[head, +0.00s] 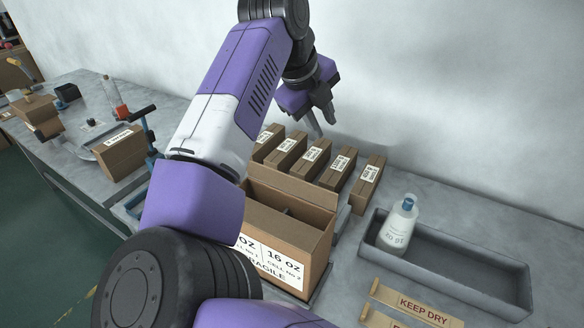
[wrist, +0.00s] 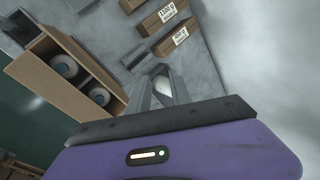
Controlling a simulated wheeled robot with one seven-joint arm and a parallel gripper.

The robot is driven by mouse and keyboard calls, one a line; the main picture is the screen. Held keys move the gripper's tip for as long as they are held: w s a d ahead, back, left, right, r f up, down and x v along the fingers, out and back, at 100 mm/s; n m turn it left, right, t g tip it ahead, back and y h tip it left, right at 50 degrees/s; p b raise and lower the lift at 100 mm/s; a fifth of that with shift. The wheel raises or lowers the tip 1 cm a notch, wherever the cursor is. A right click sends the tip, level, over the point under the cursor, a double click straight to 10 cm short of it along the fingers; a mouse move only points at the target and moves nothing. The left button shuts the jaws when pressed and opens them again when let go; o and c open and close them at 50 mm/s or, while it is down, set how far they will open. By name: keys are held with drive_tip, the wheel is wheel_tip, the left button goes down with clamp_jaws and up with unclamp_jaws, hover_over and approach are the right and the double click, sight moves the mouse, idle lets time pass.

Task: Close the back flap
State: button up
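An open brown carton (head: 300,278) with a white label reading "16 OZ" and "FRAGILE" stands at the centre of the bench in the head view. Its back flap (head: 292,186) stands raised along the far edge. My arm hides the carton's left part. In the wrist view the carton (wrist: 45,75) is at the left, with white round bottle parts showing inside its compartments.
Several small labelled boxes (head: 313,160) stand in a row behind the carton, below my gripper. A grey tray (head: 470,277) with a white bottle (head: 398,225) lies to the right. "KEEP DRY" strips (head: 418,303) lie in front. The wall is close behind.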

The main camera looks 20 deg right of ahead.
sight(287, 176)
drive_tip(key=a+f+n+g+y, duration=0.1)
drive_tip(key=a+f+n+y, duration=0.3)
drive_tip(key=a, duration=0.5)
drive_tip(key=shift+s+d+f+p, duration=0.1)
drive_tip(key=shift+d+f+p, duration=0.15)
drive_tip(key=shift+f, duration=1.05)
drive_tip(key=shift+w+d+f+p, duration=0.15)
drive_tip(key=shift+f+p, duration=0.25)
drive_tip(key=shift+f, duration=0.9)
drive_tip(key=shift+s+d+f+p, duration=0.15)
drive_tip(key=shift+d+f+p, duration=0.15)
drive_tip(key=shift+f, duration=1)
clamp_jaws()
